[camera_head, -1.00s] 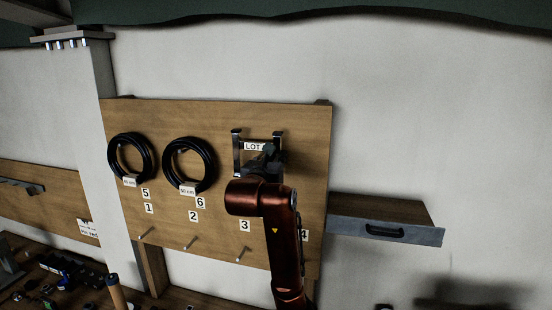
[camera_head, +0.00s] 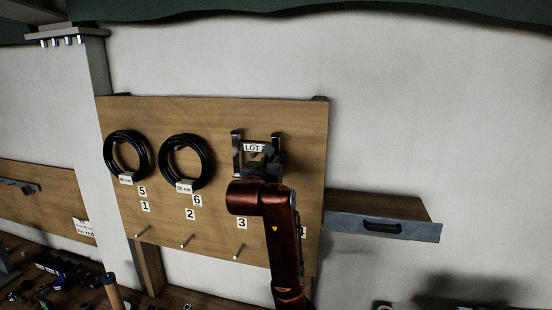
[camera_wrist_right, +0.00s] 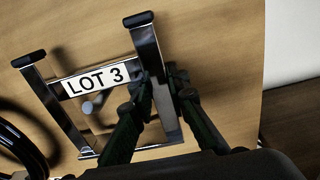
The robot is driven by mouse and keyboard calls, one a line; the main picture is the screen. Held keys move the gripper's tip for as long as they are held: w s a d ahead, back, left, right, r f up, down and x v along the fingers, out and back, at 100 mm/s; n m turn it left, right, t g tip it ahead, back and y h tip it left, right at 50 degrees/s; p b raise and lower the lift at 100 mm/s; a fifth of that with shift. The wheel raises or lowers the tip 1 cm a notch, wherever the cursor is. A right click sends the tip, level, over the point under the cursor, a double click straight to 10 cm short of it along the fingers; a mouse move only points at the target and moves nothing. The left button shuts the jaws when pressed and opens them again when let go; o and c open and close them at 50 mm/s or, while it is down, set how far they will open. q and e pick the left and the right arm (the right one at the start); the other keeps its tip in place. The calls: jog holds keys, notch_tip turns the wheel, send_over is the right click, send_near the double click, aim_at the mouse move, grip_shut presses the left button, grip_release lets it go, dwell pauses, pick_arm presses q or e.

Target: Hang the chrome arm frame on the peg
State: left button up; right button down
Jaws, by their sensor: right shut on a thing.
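The chrome arm frame (camera_head: 236,155) is a flat metal frame with dark-capped ends and a LOT 3 label. It is in front of the upper right of the wooden board. It also shows in the right wrist view (camera_wrist_right: 56,108). My right gripper (camera_head: 268,158) is shut on its right side bar; the dark fingers straddle that bar in the wrist view (camera_wrist_right: 160,84). A grey peg (camera_wrist_right: 90,106) shows through the frame's opening, below the label. I cannot tell whether the frame rests on it. My left gripper is not in view.
The wooden board (camera_head: 300,125) carries two black cable coils (camera_head: 126,155) (camera_head: 187,162) to the left. Lower bare pegs (camera_head: 238,251) sit by numbers 1 to 3. A drawer (camera_head: 385,227) juts out to the right. A cluttered bench lies below left.

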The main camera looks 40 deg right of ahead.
jog(key=shift+r, duration=0.1)
dwell(0.3)
jog(key=c, duration=1.8)
grip_release()
jog(key=shift+a, duration=0.1)
jog(key=shift+c, duration=0.2)
jog(key=shift+o, duration=0.2)
jog(key=shift+f, duration=0.2)
jog(key=v, duration=0.8)
jog(key=shift+s+r, duration=0.1)
